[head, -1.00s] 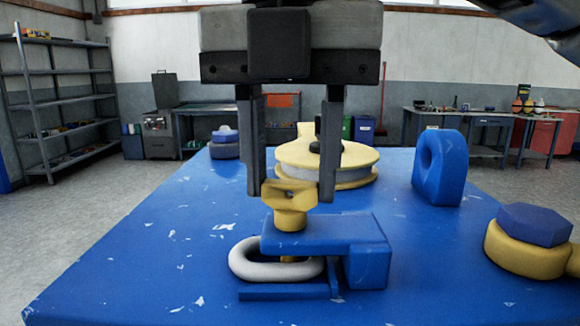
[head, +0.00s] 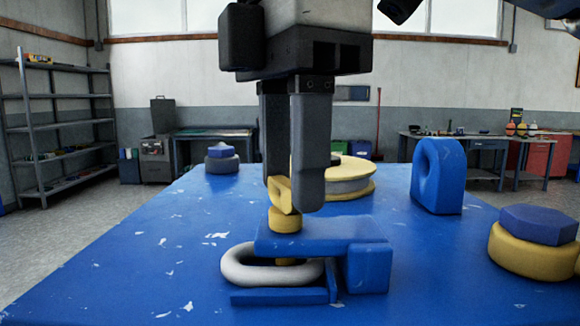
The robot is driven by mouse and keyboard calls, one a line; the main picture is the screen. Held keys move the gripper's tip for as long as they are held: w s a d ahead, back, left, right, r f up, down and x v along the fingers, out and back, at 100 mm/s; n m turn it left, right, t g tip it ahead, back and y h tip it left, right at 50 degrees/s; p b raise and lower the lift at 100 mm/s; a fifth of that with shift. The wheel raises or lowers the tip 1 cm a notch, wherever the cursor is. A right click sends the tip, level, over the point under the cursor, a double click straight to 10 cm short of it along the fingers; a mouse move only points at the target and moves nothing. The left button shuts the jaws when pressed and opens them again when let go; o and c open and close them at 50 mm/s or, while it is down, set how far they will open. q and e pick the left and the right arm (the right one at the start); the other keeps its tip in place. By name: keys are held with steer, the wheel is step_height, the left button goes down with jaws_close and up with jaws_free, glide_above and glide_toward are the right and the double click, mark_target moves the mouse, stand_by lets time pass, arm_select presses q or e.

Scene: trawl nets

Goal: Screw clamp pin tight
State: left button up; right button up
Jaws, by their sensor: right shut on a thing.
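The yellow clamp pin (head: 285,222) stands upright in the top of the blue clamp (head: 320,236). Its lower end shows below the clamp's upper arm, inside a grey chain link (head: 240,268). My right gripper (head: 290,195) points straight down from above and is shut on the pin's yellow head. The gripper is turned, so one finger partly hides the other and much of the head. My left gripper is not in view.
A blue upright ring (head: 440,177) stands at the right. A yellow and blue bolt piece (head: 533,262) sits at the right edge. A yellow pulley (head: 350,180) lies behind my gripper.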

steer(key=m, duration=0.2)
steer(key=shift+r+m+b, duration=0.15)
steer(key=shift+m+b, duration=0.15)
steer(key=shift+b, duration=0.05)
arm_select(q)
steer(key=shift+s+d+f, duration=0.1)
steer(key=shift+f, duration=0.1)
arm_select(e)
steer(key=shift+m, duration=1.1)
arm_select(q)
steer(key=shift+b, duration=0.3)
arm_select(e)
steer(key=shift+r, duration=0.1)
steer(key=o, duration=1)
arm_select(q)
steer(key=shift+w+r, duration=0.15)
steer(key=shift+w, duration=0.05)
arm_select(e)
steer(key=shift+s, duration=0.1)
